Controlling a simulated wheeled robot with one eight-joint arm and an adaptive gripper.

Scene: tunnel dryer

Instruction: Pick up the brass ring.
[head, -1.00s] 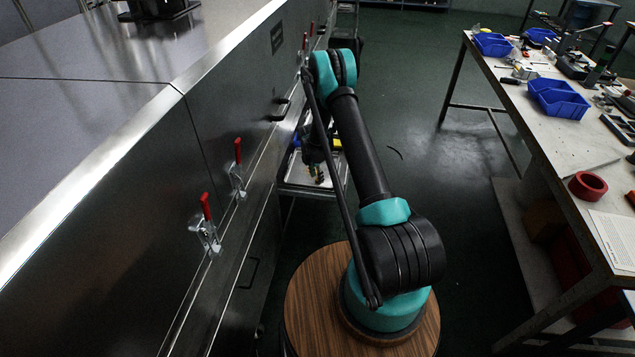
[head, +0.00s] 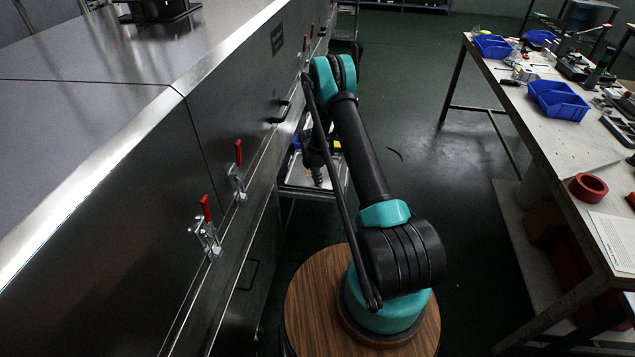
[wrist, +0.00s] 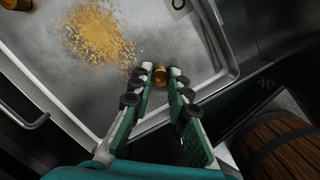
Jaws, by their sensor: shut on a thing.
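The brass ring (wrist: 160,75) shows in the wrist view as a small gold-brown piece between the tips of my gripper (wrist: 160,77). The jaws are shut on it, one fingertip on each side. It is over the metal tray (wrist: 60,88), near the tray's corner. I cannot tell whether it touches the tray floor. In the head view my arm hides most of the gripper, and the ring cannot be made out there. The tray (head: 297,176) shows partly in the head view, beside the steel machine.
A heap of tan granules (wrist: 98,35) lies in the tray. Another brass-coloured piece (wrist: 14,4) is at the upper left. The steel dryer wall with red-handled clamps (head: 206,225) runs along the left. A cluttered workbench (head: 570,150) stands right, with open floor between.

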